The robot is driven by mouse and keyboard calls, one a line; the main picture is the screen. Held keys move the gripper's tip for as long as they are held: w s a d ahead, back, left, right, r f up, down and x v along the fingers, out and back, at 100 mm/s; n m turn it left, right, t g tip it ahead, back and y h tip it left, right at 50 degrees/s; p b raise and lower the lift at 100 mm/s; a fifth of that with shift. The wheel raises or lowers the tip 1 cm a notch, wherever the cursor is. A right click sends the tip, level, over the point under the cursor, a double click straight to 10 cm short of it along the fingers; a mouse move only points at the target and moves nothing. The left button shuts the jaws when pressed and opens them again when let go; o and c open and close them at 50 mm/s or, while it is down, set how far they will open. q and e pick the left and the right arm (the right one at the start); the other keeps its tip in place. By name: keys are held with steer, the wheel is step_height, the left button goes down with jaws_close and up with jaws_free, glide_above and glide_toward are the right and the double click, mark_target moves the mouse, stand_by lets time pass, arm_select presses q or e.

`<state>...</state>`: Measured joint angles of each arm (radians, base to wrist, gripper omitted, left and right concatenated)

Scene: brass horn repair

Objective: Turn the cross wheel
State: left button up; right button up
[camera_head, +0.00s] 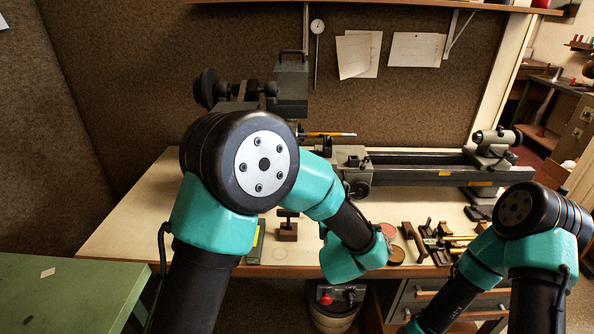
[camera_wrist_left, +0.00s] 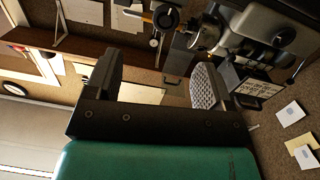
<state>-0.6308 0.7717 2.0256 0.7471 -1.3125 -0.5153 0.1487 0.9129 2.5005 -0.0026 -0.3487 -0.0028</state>
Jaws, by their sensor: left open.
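A small dark round wheel (camera_head: 359,189) is on the front of the grey lathe (camera_head: 410,172), just above my left forearm in the head view. It looks like the cross wheel, but its spokes are too small to make out. My left gripper (camera_wrist_left: 155,82) is open and empty in the left wrist view, with its two dark fingers wide apart. Beyond them in that view, turned sideways, are a dark round part (camera_wrist_left: 167,16) and grey machine parts (camera_wrist_left: 275,32); I cannot tell whether either is the cross wheel. In the head view my left gripper is hidden. My right gripper is out of view.
A wooden block with a T-shaped top (camera_head: 288,231), round discs (camera_head: 397,255) and several hand tools (camera_head: 437,238) lie on the bench (camera_head: 130,235). A green table (camera_head: 65,290) is at the left. The bench's left end is clear.

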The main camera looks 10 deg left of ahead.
arm_select(q)
steer(key=shift+a+r+n+y, duration=0.3)
steer(key=shift+a+r+n, duration=0.05)
steer(key=shift+r+n, duration=0.2)
steer(key=shift+w, duration=0.2)
steer(key=w+a, duration=0.2)
steer(key=w, duration=1.5)
steer(key=shift+a, duration=0.1)
steer(key=shift+c, duration=0.2)
steer(key=c, duration=0.9)
steer(key=shift+m, duration=0.45)
